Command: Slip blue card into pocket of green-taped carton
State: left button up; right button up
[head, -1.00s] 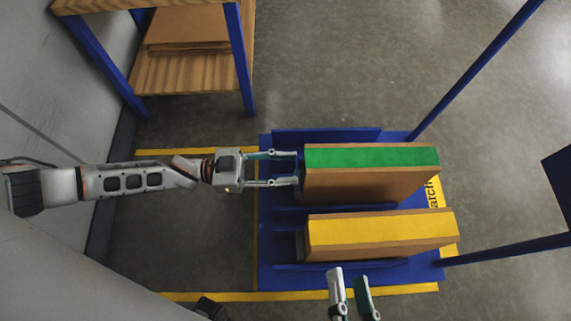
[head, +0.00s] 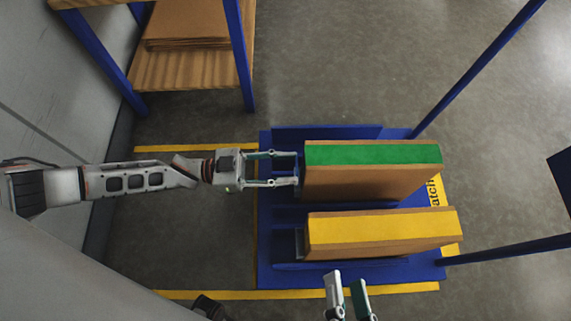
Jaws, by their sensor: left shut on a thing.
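The green-taped carton (head: 372,182) stands on a blue rack base, a green strip along its top. My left gripper (head: 297,169) reaches in from the left, its fingertips at the carton's left end. It is shut on the blue card, which I can barely make out against the blue base. The pocket is hidden at that end, so I cannot tell whether the card is inside it. My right gripper (head: 347,283) is at the bottom edge of the view, fingers apart, empty, in front of the yellow-taped carton.
The yellow-taped carton (head: 382,230) stands parallel, nearer me, with a grey piece at its left end. Blue dividers rise from the blue base (head: 281,221). Blue posts (head: 478,68) stand at the right. A wooden shelf (head: 190,72) with flat cardboard is upper left. Floor behind is clear.

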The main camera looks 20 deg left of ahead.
pick_arm(q)
jog(key=shift+f, duration=1.3)
dwell(0.4)
jog(key=o, duration=0.9)
jog(key=shift+c, duration=0.2)
